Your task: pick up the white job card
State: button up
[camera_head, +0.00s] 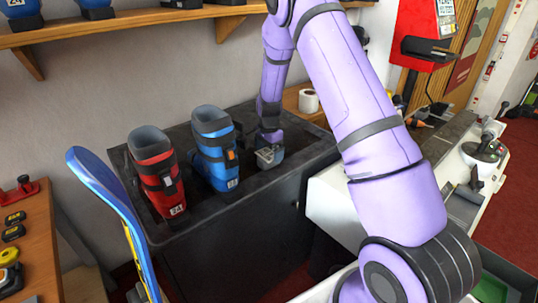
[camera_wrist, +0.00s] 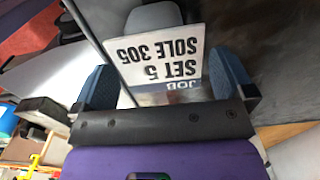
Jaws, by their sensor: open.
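The white job card (camera_wrist: 160,53) fills the middle of the wrist view, with upside-down print reading "SET 5", "SOLE 305" and part of "JOB" on a dark band. My gripper (camera_wrist: 164,78) is open, with one blue-padded finger on each side of the card. The card lies between the fingers in the picture; I cannot tell whether they touch it. In the head view my gripper (camera_head: 268,155) is low over the dark bench top, right of the blue boot. The card cannot be made out clearly there.
A red boot (camera_head: 157,172) and a blue boot (camera_head: 216,148) stand in the dark bench (camera_head: 250,204) left of my gripper. A paper roll (camera_head: 308,101) is behind. A blue-edged ski or board (camera_head: 115,195) stands at front left. A shelf (camera_head: 130,20) runs above.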

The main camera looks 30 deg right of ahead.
jog(key=shift+c, duration=0.5)
jog(key=c, duration=0.6)
